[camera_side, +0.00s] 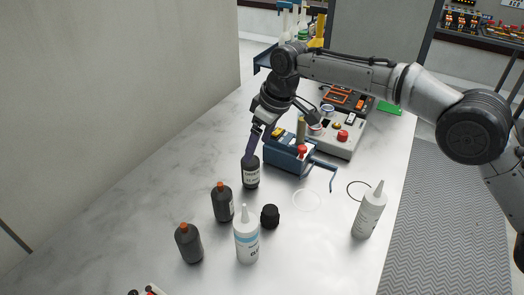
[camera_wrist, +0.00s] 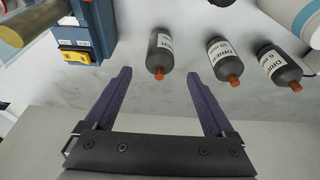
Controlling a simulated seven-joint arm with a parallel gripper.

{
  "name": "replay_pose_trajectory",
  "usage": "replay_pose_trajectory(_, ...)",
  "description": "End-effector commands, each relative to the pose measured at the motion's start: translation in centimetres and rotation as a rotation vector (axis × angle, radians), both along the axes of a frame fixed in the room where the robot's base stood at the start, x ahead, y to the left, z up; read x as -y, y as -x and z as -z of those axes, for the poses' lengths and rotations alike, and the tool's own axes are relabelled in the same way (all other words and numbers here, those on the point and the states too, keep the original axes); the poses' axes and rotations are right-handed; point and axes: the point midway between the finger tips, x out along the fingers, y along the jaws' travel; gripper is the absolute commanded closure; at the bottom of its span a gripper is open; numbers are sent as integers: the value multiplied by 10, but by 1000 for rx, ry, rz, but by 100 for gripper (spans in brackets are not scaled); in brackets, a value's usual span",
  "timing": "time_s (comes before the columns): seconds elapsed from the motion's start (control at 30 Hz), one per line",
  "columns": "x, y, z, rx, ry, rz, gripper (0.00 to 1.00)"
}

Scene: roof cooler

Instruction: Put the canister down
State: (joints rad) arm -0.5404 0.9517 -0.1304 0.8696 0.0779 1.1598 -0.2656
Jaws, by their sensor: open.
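The canister is likely the dark bottle (camera_side: 250,176) with a pale label nearest my gripper, standing upright on the marbled table. Its top is hidden behind my fingers in the side view. In the wrist view this bottle (camera_wrist: 160,52) shows its orange cap just beyond and between my fingertips. My gripper (camera_side: 255,143) has two purple fingers pointing down at it. In the wrist view the gripper (camera_wrist: 158,76) is open, with a gap between each finger and the bottle. Two similar dark bottles, one nearer (camera_side: 222,204) and one farther along the row (camera_side: 188,244), stand to its lower left.
A blue box (camera_side: 284,157) with a crank handle stands close right of my gripper, with a grey control box (camera_side: 343,139) behind. White nozzle bottles (camera_side: 247,240) (camera_side: 369,212) and a black knob-like piece (camera_side: 270,216) stand in front. The table's left side is clear.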

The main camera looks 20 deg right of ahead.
Motion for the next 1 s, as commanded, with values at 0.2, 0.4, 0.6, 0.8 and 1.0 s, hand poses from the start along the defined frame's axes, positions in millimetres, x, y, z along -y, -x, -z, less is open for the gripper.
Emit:
replay_pose_trajectory(0.2, 1, 1, -3, -1, 1, 0, 12)
replay_pose_trajectory(0.4, 12, 2, -16, 7, -3, 20, 12)
replay_pose_trajectory(0.6, 76, 22, -74, 30, -15, 122, 12)
replay_pose_trajectory(0.8, 156, 71, -127, 56, -29, 256, 12)
replay_pose_trajectory(1.0, 227, 141, -155, 83, -41, 387, 12)
